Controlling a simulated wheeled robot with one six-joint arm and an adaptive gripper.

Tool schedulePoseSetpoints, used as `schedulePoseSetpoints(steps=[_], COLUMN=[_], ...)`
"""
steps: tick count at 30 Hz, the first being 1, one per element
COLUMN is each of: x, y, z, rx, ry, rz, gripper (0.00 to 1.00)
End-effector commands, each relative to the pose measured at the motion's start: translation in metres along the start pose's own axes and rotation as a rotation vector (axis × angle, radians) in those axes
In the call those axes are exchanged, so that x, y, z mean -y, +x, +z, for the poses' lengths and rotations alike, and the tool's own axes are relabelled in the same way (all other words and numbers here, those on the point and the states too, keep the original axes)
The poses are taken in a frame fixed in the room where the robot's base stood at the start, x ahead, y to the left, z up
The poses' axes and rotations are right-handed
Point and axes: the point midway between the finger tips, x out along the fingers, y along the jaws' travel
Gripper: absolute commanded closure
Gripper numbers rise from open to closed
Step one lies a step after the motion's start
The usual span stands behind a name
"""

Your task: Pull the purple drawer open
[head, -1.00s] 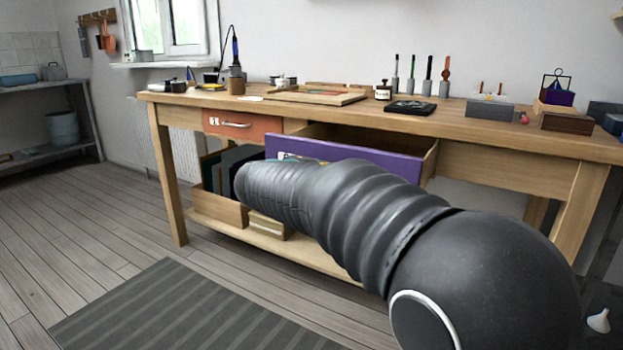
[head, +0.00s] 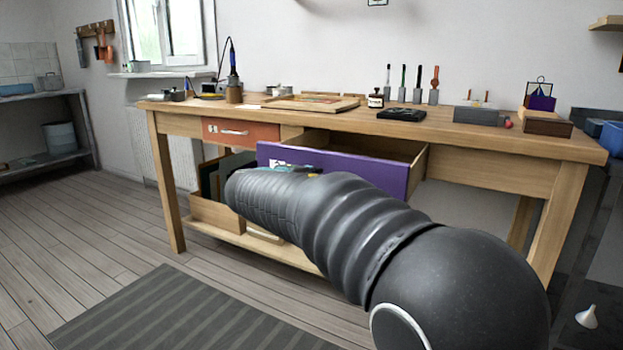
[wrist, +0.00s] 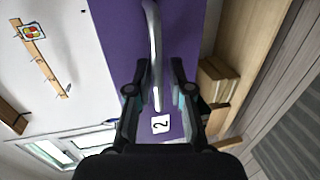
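The purple drawer (head: 385,173) stands pulled out from the workbench, its inside showing behind the front. Its pale curved handle (wrist: 154,35) and a white label with a 2 (wrist: 160,124) show in the wrist view. My gripper (wrist: 159,66) is at the drawer front, one finger on each side of the handle. The fingers stand apart, with a gap visible between the handle and the right finger; no firm grip shows. In the head view my arm hides the gripper and the handle.
An orange drawer (head: 243,132) is shut to the left. The wooden workbench (head: 490,143) carries tools, a board and boxes on top. A wooden box (head: 215,212) stands on the low shelf. A striped mat (head: 165,315) lies on open floor.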

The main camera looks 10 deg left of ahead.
Motion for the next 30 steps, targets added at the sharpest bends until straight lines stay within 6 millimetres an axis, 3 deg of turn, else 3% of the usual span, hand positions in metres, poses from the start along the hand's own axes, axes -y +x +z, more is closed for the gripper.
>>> schedulePoseSetpoints(steps=[10, 21, 30], x=[0.0, 0.0, 0.001], y=[-0.017, -0.086, -0.118], z=[-0.006, -0.002, -0.001], rx=[-0.01, -0.006, -0.002], ry=[-0.003, -0.001, -0.001], rz=[0.002, 0.001, 0.0], gripper=[0.8, 0.8, 0.8])
